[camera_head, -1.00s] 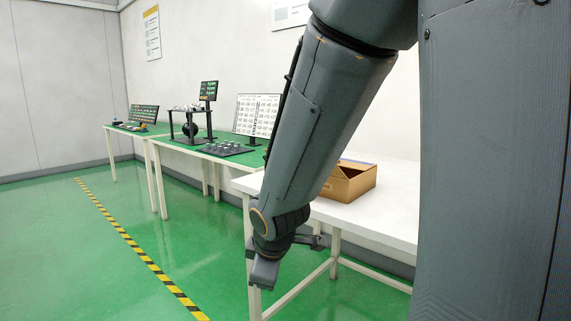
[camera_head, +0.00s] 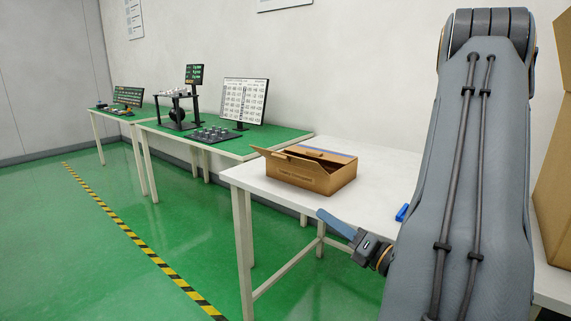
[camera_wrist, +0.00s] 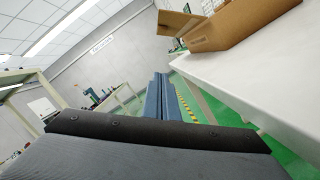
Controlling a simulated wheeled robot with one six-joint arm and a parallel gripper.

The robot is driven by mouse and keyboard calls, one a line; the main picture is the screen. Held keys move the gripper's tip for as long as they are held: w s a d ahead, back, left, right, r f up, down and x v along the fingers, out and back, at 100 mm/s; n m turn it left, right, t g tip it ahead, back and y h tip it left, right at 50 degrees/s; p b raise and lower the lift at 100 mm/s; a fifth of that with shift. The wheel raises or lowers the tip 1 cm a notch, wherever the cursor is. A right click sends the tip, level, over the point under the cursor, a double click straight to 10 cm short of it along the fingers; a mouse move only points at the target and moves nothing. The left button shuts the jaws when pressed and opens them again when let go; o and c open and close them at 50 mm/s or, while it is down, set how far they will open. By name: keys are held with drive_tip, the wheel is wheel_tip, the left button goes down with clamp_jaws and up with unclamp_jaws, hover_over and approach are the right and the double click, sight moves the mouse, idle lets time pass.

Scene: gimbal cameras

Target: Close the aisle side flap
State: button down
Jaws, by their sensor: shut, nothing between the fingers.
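A brown cardboard box (camera_head: 312,178) sits on the white table (camera_head: 375,165). One flap (camera_head: 270,154) stands open at its left, aisle-side end, sticking outward and tilted. The top is partly covered, with a dark gap and a blue stripe near the back edge. The box also shows upper right in the wrist view (camera_wrist: 245,24), with the flap jutting left (camera_wrist: 174,23). My gripper (camera_head: 322,215) is in front of the table's edge, nearer to me than the box and apart from it. Its blue fingers are together and empty; they show in the wrist view (camera_wrist: 158,80).
A large cardboard carton (camera_head: 556,170) stands at the right edge. A small blue item (camera_head: 402,212) lies on the white table beside my arm. Green-topped benches (camera_head: 235,146) with screens stand at the left. The green floor aisle (camera_head: 190,235) is clear, with a yellow-black stripe.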

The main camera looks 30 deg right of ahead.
drive_tip(key=w+r+p, duration=0.2)
drive_tip(key=w+r, duration=0.1)
drive_tip(key=w, duration=0.6)
drive_tip(key=w+a+r+p, duration=0.1)
drive_tip(key=w+r, duration=0.3)
drive_tip(key=w, duration=0.6)
drive_tip(key=shift+w+r+p, duration=0.2)
drive_tip(key=shift+w+p, duration=0.1)
drive_tip(key=shift+p, duration=0.15)
